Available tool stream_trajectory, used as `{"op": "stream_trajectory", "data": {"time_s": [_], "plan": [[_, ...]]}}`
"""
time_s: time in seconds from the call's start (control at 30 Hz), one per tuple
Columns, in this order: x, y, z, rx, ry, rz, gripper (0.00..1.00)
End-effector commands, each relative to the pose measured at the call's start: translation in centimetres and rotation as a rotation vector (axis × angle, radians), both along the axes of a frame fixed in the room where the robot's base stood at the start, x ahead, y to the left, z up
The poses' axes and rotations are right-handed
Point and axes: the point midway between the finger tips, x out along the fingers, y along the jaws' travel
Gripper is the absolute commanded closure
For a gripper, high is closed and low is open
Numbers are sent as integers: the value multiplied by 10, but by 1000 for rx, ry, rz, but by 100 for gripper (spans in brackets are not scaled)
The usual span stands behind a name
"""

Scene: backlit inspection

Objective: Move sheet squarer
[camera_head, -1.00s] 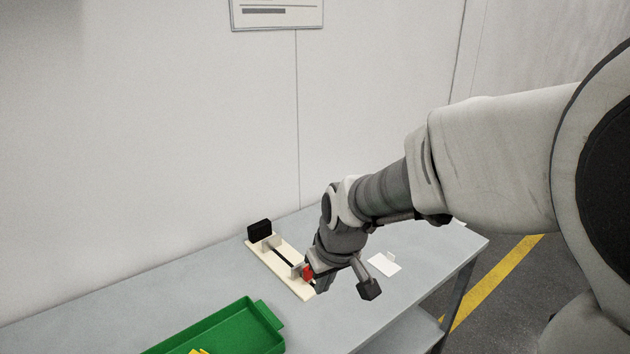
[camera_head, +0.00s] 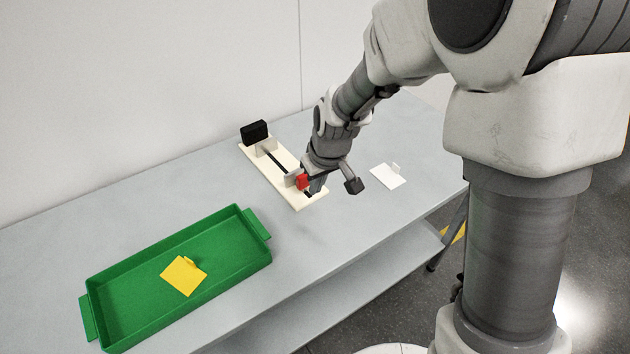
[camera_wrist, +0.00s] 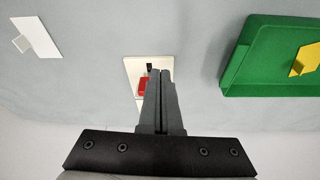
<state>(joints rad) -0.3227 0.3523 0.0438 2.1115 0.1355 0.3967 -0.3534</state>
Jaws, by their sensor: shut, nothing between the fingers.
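The sheet squarer appears to be the cream board (camera_head: 311,204) with a dark slot, upright light plates and a black block (camera_head: 254,132) at its far end. A red part (camera_head: 302,181) sits near its front end; it also shows in the wrist view (camera_wrist: 144,84). My gripper (camera_head: 312,191) is shut and empty, pointing down over the front end beside the red part. In the wrist view my gripper's fingertips (camera_wrist: 159,73) are together and hide part of the board. I cannot tell whether they touch the red part.
A green tray (camera_head: 240,216) stands to the left on the grey table (camera_head: 340,236), with a yellow tabbed sheet (camera_head: 182,277) inside. A white tabbed sheet (camera_head: 388,177) lies flat to the right of my gripper. A wall stands behind the table.

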Motion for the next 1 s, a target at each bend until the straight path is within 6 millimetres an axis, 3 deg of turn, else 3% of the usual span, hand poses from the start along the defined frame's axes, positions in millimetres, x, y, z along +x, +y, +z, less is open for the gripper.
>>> {"op": "stream_trajectory", "data": {"time_s": [0.37, 0.63, 1.0], "plan": [[18, 12, -80, -1, 4, -1, 100], [45, 31, -77, 0, 0, 0, 100], [52, 35, -76, 0, 1, -1, 100]]}}
